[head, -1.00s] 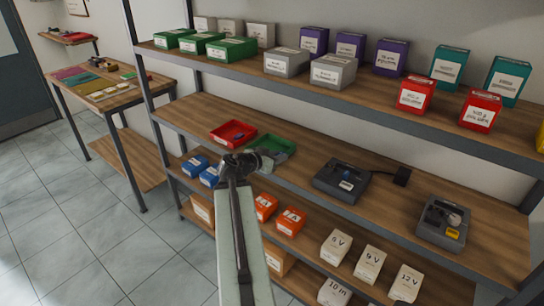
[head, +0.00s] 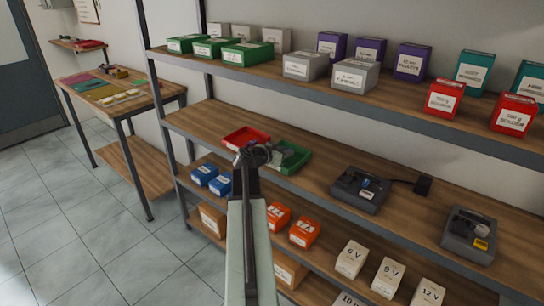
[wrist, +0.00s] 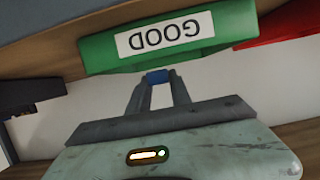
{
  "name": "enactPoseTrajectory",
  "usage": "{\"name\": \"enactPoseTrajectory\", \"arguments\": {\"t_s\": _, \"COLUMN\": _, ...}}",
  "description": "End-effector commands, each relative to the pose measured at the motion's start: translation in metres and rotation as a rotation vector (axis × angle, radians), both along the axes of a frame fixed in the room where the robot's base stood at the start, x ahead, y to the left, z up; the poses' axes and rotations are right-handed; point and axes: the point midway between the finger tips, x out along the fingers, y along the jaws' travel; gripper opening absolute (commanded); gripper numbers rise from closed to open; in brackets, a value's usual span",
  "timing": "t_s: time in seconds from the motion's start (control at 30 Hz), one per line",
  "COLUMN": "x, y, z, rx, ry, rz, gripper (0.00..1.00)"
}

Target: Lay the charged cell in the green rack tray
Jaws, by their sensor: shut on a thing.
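My gripper (wrist: 157,90) is shut on a small blue cell (wrist: 158,77), held between the fingertips. The green rack tray (wrist: 95,52) is just beyond the cell in the wrist view, its front label reading GOOD upside down. In the head view the green tray (head: 299,163) lies on the middle shelf, partly hidden by my gripper (head: 262,150). The cell cannot be made out in the head view. I cannot tell whether the cell touches the tray.
A red tray (head: 246,138) sits just left of the green tray. Two dark charger-like devices (head: 350,197) (head: 462,243) stand to the right on the same shelf. The upper shelf (head: 200,64) with boxes overhangs. Bare shelf lies left of the red tray (wrist: 276,28).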

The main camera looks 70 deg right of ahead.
Motion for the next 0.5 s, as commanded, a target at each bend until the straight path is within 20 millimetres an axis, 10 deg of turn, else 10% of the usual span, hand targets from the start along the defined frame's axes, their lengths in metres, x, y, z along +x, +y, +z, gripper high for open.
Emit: {"name": "enactPoseTrajectory", "arguments": {"t_s": 0.5, "x": 0.008, "y": -0.016, "z": -0.039, "rx": 0.000, "ry": 0.000, "rz": 0.004, "gripper": 0.00}}
